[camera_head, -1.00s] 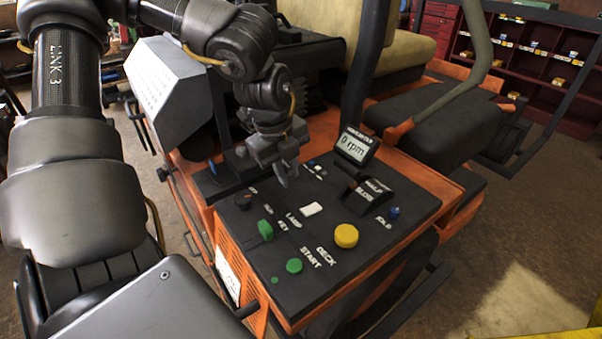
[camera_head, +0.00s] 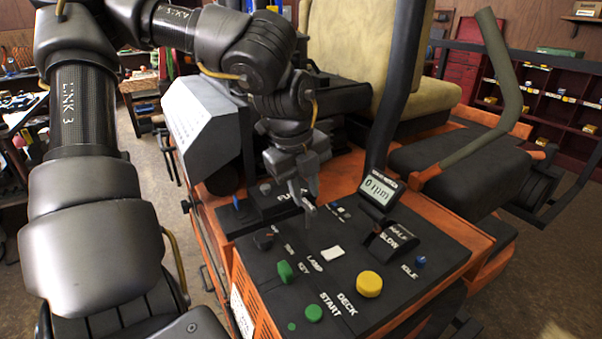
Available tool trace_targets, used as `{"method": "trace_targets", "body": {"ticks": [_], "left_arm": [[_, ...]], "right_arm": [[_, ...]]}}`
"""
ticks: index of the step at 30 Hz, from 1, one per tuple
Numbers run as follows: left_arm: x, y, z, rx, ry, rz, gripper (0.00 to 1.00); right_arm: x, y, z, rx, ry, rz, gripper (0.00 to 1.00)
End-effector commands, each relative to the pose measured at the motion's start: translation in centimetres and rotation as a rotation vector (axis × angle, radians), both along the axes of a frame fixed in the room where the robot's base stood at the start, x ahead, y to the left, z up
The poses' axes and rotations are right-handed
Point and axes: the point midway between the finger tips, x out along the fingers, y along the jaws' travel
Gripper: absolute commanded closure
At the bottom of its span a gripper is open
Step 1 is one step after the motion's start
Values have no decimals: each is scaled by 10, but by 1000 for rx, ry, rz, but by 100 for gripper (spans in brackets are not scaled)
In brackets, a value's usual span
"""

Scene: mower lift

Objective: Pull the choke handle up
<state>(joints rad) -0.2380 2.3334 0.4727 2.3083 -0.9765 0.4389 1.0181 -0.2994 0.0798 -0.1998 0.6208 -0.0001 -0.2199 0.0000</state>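My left gripper (camera_head: 304,208) hangs fingers-down over the back part of the mower's black control panel (camera_head: 367,310). Its narrow fingers are close together, and I cannot tell whether they are open or shut. I see nothing clearly held. No control is readably labelled choke. Behind and left of the fingers, a raised black block (camera_head: 258,213) carries a blue knob (camera_head: 236,202) and a grey knob (camera_head: 265,188). The gripper partly covers that block and its lettering. My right gripper is not in view.
The panel also has a black dial (camera_head: 263,240), a green key (camera_head: 285,271), a white lamp switch (camera_head: 332,252), a green start button (camera_head: 313,313), a yellow deck knob (camera_head: 369,284), a throttle slot (camera_head: 391,239) and an rpm display (camera_head: 377,190). A grey angled box (camera_head: 200,125) stands left.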

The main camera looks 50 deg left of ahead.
Motion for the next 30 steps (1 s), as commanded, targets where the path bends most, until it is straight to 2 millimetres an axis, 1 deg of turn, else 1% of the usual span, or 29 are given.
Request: {"method": "trace_targets", "body": {"ticks": [1, 3, 6, 10, 15, 30], "left_arm": [[-1, 1, 10, 0, -7, 1, 76], [-4, 1, 22, 1, -7, 1, 76], [-7, 2, 37, 1, -6, 2, 76], [-10, 2, 49, 0, -4, 0, 76], [-11, 3, 54, -1, -3, 1, 76], [-11, 3, 54, 0, -2, 0, 76]], "right_arm": [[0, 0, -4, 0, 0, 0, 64], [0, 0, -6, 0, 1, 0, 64], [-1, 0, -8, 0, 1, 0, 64], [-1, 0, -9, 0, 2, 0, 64], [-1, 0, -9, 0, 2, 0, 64], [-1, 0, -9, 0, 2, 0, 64]]}}
